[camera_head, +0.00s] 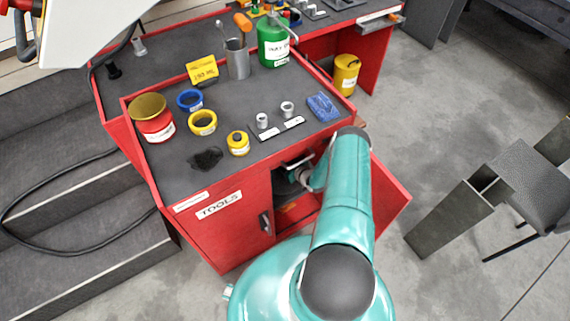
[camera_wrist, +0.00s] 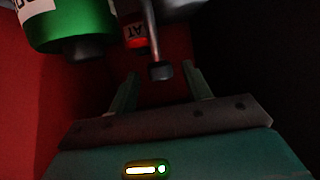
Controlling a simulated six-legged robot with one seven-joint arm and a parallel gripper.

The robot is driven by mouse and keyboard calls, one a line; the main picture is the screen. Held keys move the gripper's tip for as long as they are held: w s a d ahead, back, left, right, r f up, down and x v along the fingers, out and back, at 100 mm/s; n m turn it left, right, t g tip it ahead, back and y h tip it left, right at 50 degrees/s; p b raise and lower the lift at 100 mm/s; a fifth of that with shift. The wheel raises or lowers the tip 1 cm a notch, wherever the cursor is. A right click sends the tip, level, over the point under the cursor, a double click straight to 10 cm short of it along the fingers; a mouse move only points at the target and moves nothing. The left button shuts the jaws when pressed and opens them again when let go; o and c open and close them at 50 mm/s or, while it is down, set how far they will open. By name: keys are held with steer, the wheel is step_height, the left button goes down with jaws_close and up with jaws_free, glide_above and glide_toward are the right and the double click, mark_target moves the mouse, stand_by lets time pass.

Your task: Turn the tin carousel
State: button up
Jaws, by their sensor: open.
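In the wrist view, a green tin (camera_wrist: 72,25) with a white label hangs or stands at the upper left, and a small red tin (camera_wrist: 137,38) with a partly readable label shows behind. A thin grey rod with a dark knob (camera_wrist: 160,70) comes down between my open fingertips (camera_wrist: 160,76); it looks like part of the tin carousel. I cannot tell whether the fingers touch it. In the head view, my teal arm reaches into the open right bay of the red cabinet (camera_head: 225,236). My gripper and most of the carousel are hidden there.
The bay's red wall (camera_wrist: 35,100) is close on the left; the right is dark. The cabinet door (camera_head: 392,190) stands open at right. The top holds tins, a grey cup (camera_head: 237,60) and a green can (camera_head: 272,45). Grey beams (camera_head: 455,215) stand at right.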

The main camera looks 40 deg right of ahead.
steer(key=shift+c, duration=0.2)
jaws_close()
steer(key=shift+w+a+m, duration=0.1)
steer(key=shift+a+m, duration=0.1)
steer(key=shift+m, duration=0.1)
